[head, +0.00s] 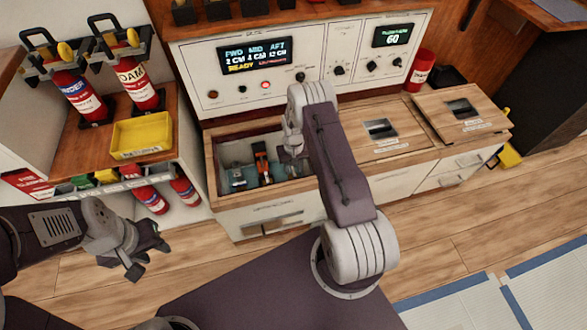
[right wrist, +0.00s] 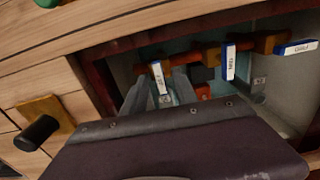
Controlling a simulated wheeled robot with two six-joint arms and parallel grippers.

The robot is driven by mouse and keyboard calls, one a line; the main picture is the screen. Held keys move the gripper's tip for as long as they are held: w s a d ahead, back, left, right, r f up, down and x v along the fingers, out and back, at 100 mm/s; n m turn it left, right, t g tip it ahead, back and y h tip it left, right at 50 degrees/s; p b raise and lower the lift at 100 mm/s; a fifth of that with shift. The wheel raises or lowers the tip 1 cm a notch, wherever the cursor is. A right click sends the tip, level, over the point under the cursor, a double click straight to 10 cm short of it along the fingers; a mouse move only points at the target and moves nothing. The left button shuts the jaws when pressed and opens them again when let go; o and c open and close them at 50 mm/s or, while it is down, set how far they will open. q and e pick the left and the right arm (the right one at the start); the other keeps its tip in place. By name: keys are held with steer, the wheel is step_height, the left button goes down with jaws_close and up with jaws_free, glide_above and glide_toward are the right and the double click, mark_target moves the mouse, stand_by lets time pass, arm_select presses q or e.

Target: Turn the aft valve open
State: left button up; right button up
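An open compartment (head: 238,150) in the counter holds a row of valves with labelled handles. In the right wrist view, a handle with a white, blue-edged label (right wrist: 160,78) stands between the fingers of my right gripper (right wrist: 160,88); I cannot read the label surely or see clear contact. Two more labelled handles, a middle one (right wrist: 229,62) and a right one (right wrist: 297,47), sit to its right. In the head view, my right gripper (head: 291,152) is over the compartment, partly hidden by my arm. My left gripper (head: 146,257) is open and empty above the floor.
A display panel (head: 254,55) stands behind the counter. Lids with dark openings (head: 380,129) cover the counter to the right. A red canister (head: 420,70) stands at the back right. A yellow bin (head: 141,136) and fire extinguishers (head: 137,85) are on the left shelf.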

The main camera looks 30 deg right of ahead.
mark_target(293, 171)
step_height(293, 171, up, 8)
steer(key=p, duration=0.3)
steer(key=shift+r, duration=0.2)
